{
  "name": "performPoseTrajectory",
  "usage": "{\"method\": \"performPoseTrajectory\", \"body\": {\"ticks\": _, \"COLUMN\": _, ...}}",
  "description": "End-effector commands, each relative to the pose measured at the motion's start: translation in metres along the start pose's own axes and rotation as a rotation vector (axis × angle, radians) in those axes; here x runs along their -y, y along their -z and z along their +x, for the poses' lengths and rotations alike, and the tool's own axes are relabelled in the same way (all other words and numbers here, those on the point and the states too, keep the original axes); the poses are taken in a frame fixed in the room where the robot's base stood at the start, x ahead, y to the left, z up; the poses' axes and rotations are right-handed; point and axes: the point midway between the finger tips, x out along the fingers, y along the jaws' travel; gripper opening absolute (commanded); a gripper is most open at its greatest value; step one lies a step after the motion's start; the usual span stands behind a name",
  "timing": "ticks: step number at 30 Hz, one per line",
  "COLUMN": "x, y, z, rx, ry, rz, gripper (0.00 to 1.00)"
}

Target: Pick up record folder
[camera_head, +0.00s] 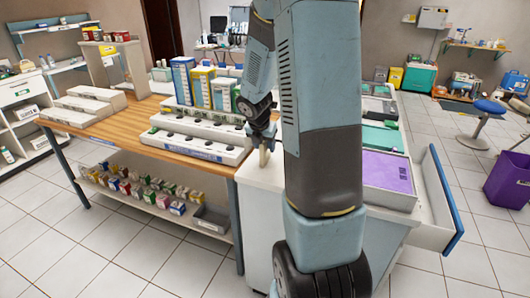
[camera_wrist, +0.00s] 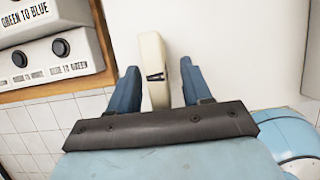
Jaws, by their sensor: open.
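My gripper (camera_wrist: 160,68) is open, with its two blue fingers on either side of a narrow cream-coloured object (camera_wrist: 153,50) with a small black slot. Gaps show between the object and both fingers. In the head view my gripper (camera_head: 263,140) points down over the white counter's near left corner, partly hidden by my arm. I cannot tell for sure which thing is the record folder. Upright blue and yellow folder-like boxes (camera_head: 203,88) stand in a row on the wooden table, left of my gripper.
White racks with round black knobs (camera_head: 190,142) sit on the wooden table (camera_head: 130,124), close to my gripper's left. The white counter (camera_wrist: 225,55) is bare around the cream object. A purple-topped tray (camera_head: 388,172) and an open drawer (camera_head: 437,200) are at right.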

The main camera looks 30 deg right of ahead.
Motion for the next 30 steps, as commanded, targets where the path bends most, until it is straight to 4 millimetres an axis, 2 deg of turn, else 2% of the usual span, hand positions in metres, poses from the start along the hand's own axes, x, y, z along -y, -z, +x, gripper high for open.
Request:
{"method": "performPoseTrajectory", "body": {"ticks": 3, "x": -0.002, "y": 0.001, "z": 0.015, "rx": -0.002, "ry": 0.001, "rz": -0.002, "gripper": 0.49}}
{"method": "performPoseTrajectory", "body": {"ticks": 7, "x": -0.003, "y": 0.001, "z": 0.025, "rx": -0.001, "ry": 0.0, "rz": -0.002, "gripper": 0.49}}
{"method": "performPoseTrajectory", "body": {"ticks": 17, "x": -0.002, "y": 0.0, "z": 0.027, "rx": 0.001, "ry": -0.001, "rz": -0.001, "gripper": 0.48}}
{"method": "performPoseTrajectory", "body": {"ticks": 30, "x": -0.002, "y": 0.0, "z": 0.027, "rx": 0.0, "ry": -0.001, "rz": -0.001, "gripper": 0.06}}
